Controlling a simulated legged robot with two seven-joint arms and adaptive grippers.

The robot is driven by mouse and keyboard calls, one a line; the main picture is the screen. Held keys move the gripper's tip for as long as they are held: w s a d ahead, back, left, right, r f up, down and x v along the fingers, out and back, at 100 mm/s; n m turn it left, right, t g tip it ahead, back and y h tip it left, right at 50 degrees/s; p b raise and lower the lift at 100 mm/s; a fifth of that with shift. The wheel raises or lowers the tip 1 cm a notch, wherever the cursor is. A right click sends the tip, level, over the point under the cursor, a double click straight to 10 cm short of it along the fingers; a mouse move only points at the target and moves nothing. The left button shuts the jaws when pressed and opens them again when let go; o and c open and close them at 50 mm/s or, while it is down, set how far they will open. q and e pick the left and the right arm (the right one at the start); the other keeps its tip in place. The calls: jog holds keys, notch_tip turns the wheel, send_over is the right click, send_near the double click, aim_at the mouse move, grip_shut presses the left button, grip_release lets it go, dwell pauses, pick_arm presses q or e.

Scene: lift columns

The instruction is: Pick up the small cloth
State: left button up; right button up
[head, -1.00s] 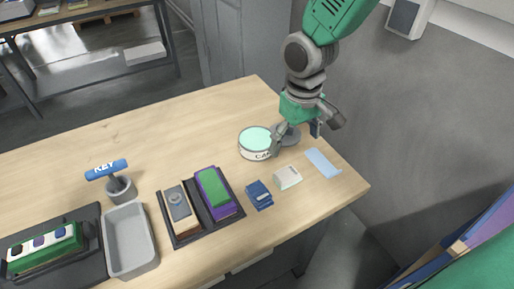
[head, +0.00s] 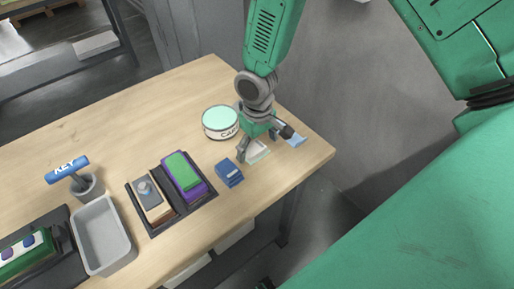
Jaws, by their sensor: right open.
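The small cloth (head: 297,140), a light blue flat piece, lies near the right end of the wooden table. It is partly hidden by my right gripper. My right gripper (head: 265,142) is open and points down just left of the cloth. It is over a small whitish block (head: 258,153), which it partly covers. I cannot tell whether the fingers touch the block or the table. My left gripper is not in view.
A round tin (head: 220,122) with a mint lid stands just left of my gripper. A dark blue box (head: 229,173) lies in front. Further left are a black tray (head: 171,205) with two blocks, a grey bin (head: 103,236) and a blue KEY-labelled handle (head: 67,170). The table's back-left is clear.

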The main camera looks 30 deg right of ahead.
aim_at(255, 147)
jog(key=shift+f, duration=0.4)
jog(key=shift+a+r, duration=0.15)
jog(key=shift+a, duration=0.5)
jog(key=shift+c, duration=0.3)
jog(key=shift+a, duration=0.1)
jog(key=c, duration=1.1)
jog(key=shift+d, duration=0.4)
jog(key=shift+c, duration=0.7)
jog(key=shift+r, duration=0.1)
jog(key=r, duration=0.9)
jog(key=shift+a+r, duration=0.2)
jog(key=shift+r, duration=0.15)
jog(key=o, duration=0.5)
jog(key=shift+d, duration=0.15)
jog(key=c, duration=0.3)
